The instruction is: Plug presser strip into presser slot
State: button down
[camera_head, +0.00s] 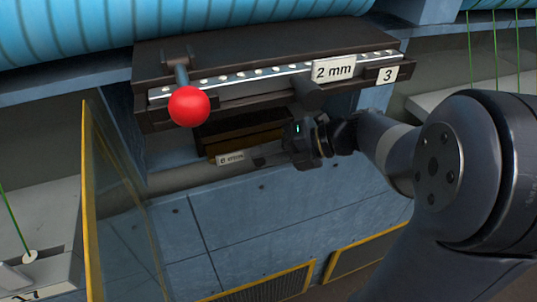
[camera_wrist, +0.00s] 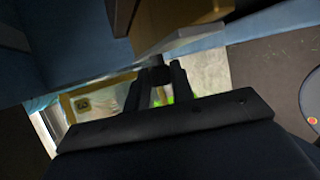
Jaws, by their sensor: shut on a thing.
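My gripper (camera_head: 288,146) is at the middle of the head view, below the dark bar, and is shut on a pale flat strip (camera_head: 233,157) that reaches to the left with small lettering on its end. In the wrist view the fingers (camera_wrist: 157,78) meet the near end of the strip (camera_wrist: 185,40), which slants up to the right. Above the strip's left part is a dark recess with a yellow-brown edge (camera_head: 240,142). I cannot tell whether this is the presser slot, or whether the strip touches it.
Above hangs a dark bar (camera_head: 150,67) with a riveted metal rail (camera_head: 240,75), a "2 mm" label (camera_head: 333,70) and a "3" plate (camera_head: 387,75). A lever with a red ball (camera_head: 189,106) sticks out at the left. A yellow-framed panel (camera_head: 115,190) stands left.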

aim_at(254, 144)
jog(key=shift+w+a, duration=0.2)
jog(key=shift+w, duration=0.55)
jog(key=shift+w+a, duration=0.25)
jog(key=shift+w, duration=0.45)
jog(key=shift+w+a, duration=0.2)
jog(key=shift+w, duration=0.55)
jog(key=c, duration=1.1)
grip_release()
jog(key=shift+c, duration=0.2)
jog(key=b+v, duration=0.1)
jog(key=v, duration=0.6)
jog(key=shift+d+r, duration=0.15)
jog(key=shift+d, duration=0.1)
jog(key=p+x, duration=0.1)
jog(key=x, duration=0.6)
jog(key=shift+a, duration=0.25)
jog(key=shift+s+d, duration=0.2)
jog(key=shift+s, duration=0.4)
jog(key=shift+f, duration=0.2)
